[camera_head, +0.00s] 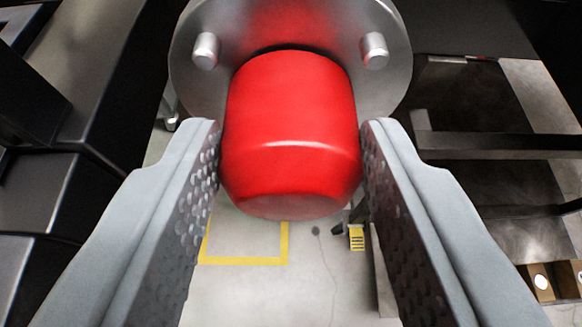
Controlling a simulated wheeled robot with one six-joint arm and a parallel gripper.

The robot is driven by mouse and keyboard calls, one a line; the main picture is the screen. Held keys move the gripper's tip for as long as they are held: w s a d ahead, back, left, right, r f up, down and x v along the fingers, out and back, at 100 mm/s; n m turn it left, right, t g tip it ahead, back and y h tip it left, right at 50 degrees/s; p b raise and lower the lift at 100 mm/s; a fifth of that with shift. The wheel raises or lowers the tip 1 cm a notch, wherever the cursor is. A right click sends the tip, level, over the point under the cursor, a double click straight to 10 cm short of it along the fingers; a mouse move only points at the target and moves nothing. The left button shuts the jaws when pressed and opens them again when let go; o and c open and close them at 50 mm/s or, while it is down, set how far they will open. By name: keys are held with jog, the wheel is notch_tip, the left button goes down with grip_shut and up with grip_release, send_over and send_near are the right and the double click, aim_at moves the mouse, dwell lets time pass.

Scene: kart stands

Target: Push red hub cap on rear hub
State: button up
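The red hub cap (290,130) is a smooth, rounded cylinder in the upper middle of the view. My gripper (291,150) has one grey, dimpled finger on each side of it, and both fingertips meet its sides. The cap stands in front of the rear hub (200,85), a round grey metal disc with two short studs, one at the left and one at the right. The cap hides the hub's centre, so I cannot tell how far on it sits.
Dark kart or stand parts (95,90) fill the left side. Dark beams and shelves (480,145) are at the right. Below lies a pale floor with a yellow marked outline (245,261). A brown box (538,282) is at the lower right.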

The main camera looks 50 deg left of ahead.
jog(key=o, duration=0.5)
jog(key=v, duration=1.7)
jog(key=shift+s+d+r, duration=0.1)
jog(key=shift+s+d, duration=0.05)
jog(key=s+a+r+m+t+h, duration=0.3)
jog(key=s, duration=0.7)
jog(key=s+a+r+m+t+h, duration=0.3)
jog(key=s+r+m+h, duration=0.1)
jog(key=s, duration=0.6)
jog(key=s+a+r+m+t+h, duration=0.3)
jog(key=s+r, duration=0.1)
jog(key=s, duration=0.6)
jog(key=shift+s+a+m+t+h, duration=0.3)
jog(key=shift+s+a+m+t, duration=0.05)
jog(key=shift+a+m+t, duration=0.05)
